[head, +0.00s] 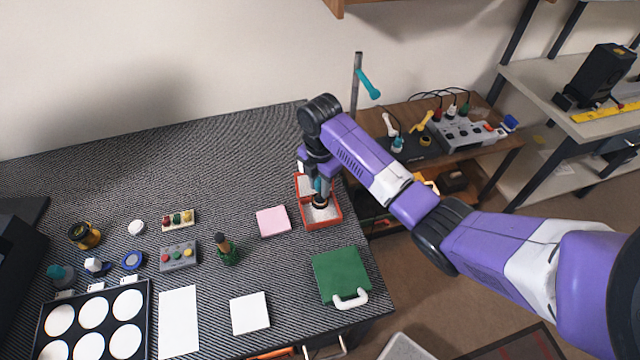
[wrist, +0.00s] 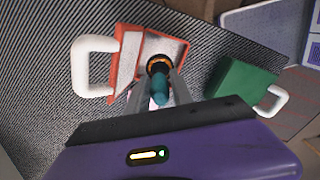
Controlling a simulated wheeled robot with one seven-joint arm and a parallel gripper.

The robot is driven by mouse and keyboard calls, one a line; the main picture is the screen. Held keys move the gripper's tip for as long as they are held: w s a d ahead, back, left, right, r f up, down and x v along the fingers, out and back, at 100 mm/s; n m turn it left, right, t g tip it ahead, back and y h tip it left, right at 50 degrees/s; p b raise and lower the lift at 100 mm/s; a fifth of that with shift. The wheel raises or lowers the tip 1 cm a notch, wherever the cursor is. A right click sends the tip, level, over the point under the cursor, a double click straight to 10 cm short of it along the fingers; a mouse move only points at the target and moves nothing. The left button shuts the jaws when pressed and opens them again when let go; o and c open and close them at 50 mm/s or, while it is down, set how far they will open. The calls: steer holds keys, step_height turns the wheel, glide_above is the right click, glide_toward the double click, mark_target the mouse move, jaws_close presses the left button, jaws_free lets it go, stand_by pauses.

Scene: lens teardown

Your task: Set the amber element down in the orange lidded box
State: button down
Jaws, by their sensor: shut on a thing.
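The orange box (head: 335,222) stands open near the right edge of the dark striped table, with a pale lining inside. It also shows in the wrist view (wrist: 184,45), with a white handle (wrist: 88,66) at its left. My gripper (head: 318,192) points down over the box, shut on a teal handle-like piece (wrist: 160,90). At the far end of this piece is a dark round part with an amber-orange rim (wrist: 157,63), seemingly the amber element. It appears inside the box outline; I cannot tell whether it touches the lining.
A green case (head: 341,272) with a white handle is in front of the box. A pink pad (head: 273,221) lies to its left, beside a green bottle-like item (head: 228,250). A black tray (head: 95,325) with white discs is at front left. The table's back middle is clear.

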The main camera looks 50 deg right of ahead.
mark_target(320, 198)
steer(key=shift+f+b, duration=1.35)
steer(key=shift+f, duration=1.7)
stand_by(2.3)
steer(key=shift+r+p, duration=2.65)
steer(key=shift+r, duration=2.45)
